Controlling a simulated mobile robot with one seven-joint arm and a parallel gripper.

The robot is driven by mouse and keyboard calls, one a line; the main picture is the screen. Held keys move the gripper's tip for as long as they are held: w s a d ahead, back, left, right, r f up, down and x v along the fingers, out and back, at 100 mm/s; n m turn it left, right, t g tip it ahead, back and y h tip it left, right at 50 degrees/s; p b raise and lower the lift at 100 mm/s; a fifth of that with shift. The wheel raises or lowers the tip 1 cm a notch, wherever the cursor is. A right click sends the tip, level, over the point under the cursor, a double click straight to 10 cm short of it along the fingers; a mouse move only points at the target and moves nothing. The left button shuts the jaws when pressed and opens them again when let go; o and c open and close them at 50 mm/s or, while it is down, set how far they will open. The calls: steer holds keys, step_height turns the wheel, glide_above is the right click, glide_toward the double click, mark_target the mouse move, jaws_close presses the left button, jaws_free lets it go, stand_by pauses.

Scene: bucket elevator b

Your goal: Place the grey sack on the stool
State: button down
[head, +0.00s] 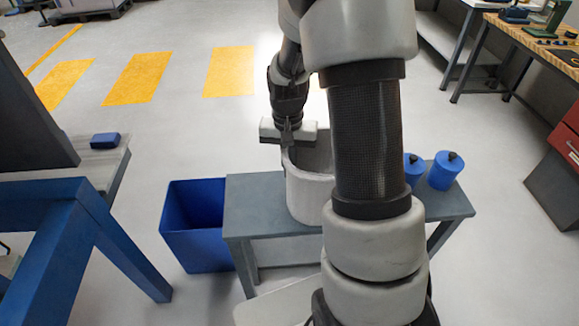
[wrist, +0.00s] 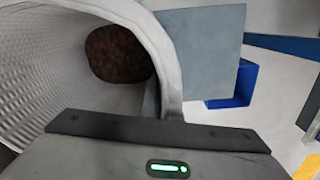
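The grey sack (head: 309,196) is a pale, open-topped, upright cylinder over the middle of the grey stool (head: 250,203). I cannot tell whether its base touches the top. My gripper (head: 287,148) is at the sack's far left rim, with its narrow fingers together on the wall. In the wrist view the sack's ribbed inner wall (wrist: 50,75) fills the left side, with a dark brown round patch at its bottom. The rim runs down behind my gripper's dark edge, which hides the fingertips. The stool's top (wrist: 203,50) shows beside the sack. My arm hides the sack's right side.
A blue open bin (head: 197,225) stands against the stool's left end. Two blue items with black knobs (head: 445,171) sit on the stool's right end. A blue frame (head: 75,220) is at left and workbenches at upper right. The floor behind is clear.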

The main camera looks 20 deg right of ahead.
steer(key=shift+f, duration=0.25)
steer(key=c, duration=2)
jaws_free()
steer(key=shift+r, duration=0.1)
steer(key=shift+r, duration=0.1)
